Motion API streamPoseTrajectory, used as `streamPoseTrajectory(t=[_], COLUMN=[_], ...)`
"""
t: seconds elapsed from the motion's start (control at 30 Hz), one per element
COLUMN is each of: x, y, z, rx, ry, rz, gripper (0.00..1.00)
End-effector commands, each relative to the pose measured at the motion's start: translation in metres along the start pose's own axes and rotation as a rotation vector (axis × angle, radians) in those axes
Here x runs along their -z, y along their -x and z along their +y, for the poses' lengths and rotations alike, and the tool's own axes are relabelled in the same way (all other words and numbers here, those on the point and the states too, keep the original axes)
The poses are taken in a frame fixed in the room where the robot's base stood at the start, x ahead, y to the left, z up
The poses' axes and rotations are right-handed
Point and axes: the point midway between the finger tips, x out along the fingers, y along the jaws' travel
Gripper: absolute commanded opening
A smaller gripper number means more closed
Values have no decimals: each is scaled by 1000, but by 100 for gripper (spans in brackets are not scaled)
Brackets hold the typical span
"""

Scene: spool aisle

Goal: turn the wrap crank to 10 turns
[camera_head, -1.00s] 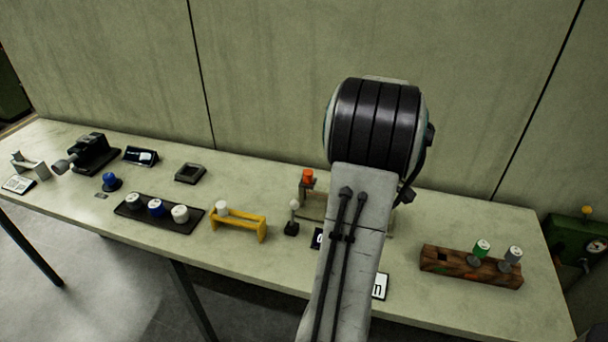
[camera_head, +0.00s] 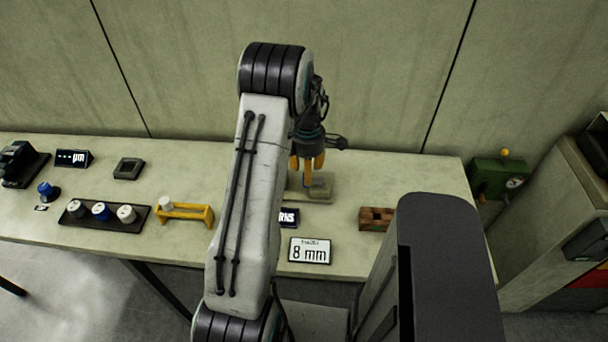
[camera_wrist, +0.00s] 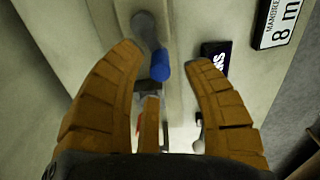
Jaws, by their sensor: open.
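The wrap crank shows in the wrist view as a grey crank arm (camera_wrist: 146,32) ending in a blue knob (camera_wrist: 160,67). My gripper (camera_wrist: 165,56) is open, with its orange fingers on either side of the blue knob and not closed on it. In the head view my gripper (camera_head: 308,166) points down over the pale winder base (camera_head: 322,194) on the bench.
A white sign reading 8 mm (camera_head: 310,251) stands at the front of the bench (camera_head: 350,172). A wooden block (camera_head: 376,219) is to the right. A yellow holder (camera_head: 184,214) and a black tray of spools (camera_head: 77,210) are to the left. The wall is close behind.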

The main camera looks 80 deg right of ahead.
Motion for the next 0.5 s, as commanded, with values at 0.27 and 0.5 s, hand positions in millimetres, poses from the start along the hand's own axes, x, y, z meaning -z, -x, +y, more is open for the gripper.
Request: streamPoseTrajectory(t=[0.27,0.5], x=[1,1], y=[-26,-33], z=[0,0], rx=[1,-1], ry=[0,0], rz=[0,0], gripper=[45,45])
